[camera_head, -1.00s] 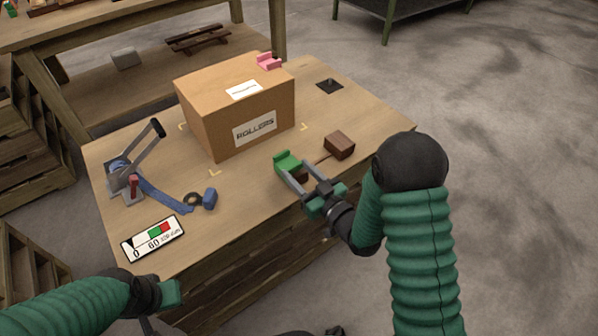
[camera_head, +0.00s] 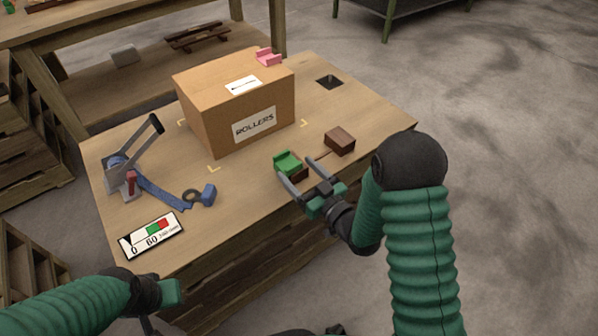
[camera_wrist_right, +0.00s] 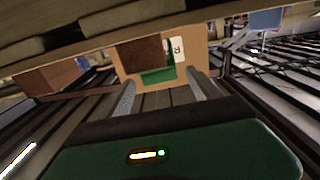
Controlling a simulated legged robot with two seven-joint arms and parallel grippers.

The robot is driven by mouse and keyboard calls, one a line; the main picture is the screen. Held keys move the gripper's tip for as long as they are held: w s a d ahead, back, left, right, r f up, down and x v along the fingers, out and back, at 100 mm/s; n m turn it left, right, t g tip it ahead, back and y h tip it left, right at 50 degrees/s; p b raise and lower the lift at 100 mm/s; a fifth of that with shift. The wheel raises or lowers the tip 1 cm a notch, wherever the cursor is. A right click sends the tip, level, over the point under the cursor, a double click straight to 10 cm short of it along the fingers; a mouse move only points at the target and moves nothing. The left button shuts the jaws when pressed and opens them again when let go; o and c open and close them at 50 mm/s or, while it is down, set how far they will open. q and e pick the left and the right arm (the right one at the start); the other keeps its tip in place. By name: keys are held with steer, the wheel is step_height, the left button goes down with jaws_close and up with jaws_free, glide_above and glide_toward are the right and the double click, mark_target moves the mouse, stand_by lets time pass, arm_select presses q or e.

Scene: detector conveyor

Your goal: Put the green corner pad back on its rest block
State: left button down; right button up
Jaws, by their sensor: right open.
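A ROLLERS carton (camera_head: 232,105) stands behind, with a pink corner pad (camera_head: 268,57) on its top edge. Another brown block (camera_head: 340,141) is right of the green pad. A strap tool (camera_head: 130,170), blue strap (camera_head: 160,196) and gauge card (camera_head: 152,236) lie left. A dark square (camera_head: 330,82) is at back right.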

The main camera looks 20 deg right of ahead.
steer(key=p+v, duration=0.7)
steer(key=v, duration=0.9)
steer(key=shift+s+d, duration=0.15)
steer(key=shift+s, duration=0.25)
